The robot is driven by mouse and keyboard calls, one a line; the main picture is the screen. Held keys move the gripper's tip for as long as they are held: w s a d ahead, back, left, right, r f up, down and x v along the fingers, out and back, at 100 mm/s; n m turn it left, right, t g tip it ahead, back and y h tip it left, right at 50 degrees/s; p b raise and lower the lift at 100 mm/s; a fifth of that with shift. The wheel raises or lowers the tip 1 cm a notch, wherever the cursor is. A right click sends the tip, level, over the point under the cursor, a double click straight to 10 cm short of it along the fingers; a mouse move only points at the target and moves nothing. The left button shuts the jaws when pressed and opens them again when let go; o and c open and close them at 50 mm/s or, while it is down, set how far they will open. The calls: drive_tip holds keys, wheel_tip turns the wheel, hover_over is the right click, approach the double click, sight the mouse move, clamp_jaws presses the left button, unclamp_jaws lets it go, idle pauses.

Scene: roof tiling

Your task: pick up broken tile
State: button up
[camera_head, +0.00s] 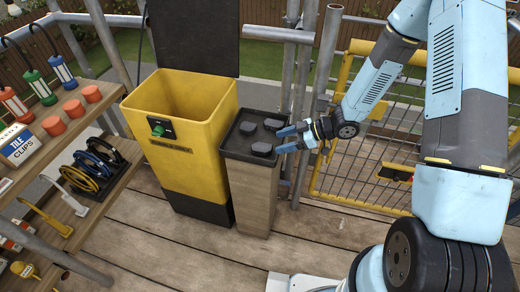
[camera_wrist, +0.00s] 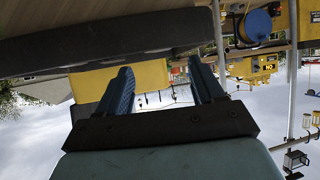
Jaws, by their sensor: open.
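Several dark grey broken tile pieces lie apart in the black tray (camera_head: 231,151) on top of a wooden pedestal. One piece (camera_head: 263,149) is at the near right, one (camera_head: 247,128) is further back on the left, and one (camera_head: 273,125) is at the back right. My gripper (camera_head: 286,139), with blue fingers, is open and empty at the tray's right side, pointing left towards the pieces. Its fingers also show in the wrist view (camera_wrist: 164,78), spread apart with nothing seen between them. The tray's dark edge (camera_wrist: 100,42) crosses that upside-down view; no tile piece is clear there.
A yellow bin (camera_head: 187,150) with its dark lid raised stands left of the pedestal. Shelves (camera_head: 110,165) with lanterns, orange cups and a tile clips box are at the left. Scaffold poles (camera_head: 326,60) and a yellow-framed mesh gate (camera_head: 350,175) stand close to my arm. The plank floor in front is clear.

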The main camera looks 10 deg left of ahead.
sight(261, 147)
drive_tip(key=shift+x, duration=3.7)
drive_tip(key=shift+w+f, duration=0.1)
drive_tip(key=shift+w, duration=0.05)
drive_tip(key=c, duration=0.9)
drive_tip(key=shift+c, duration=0.3)
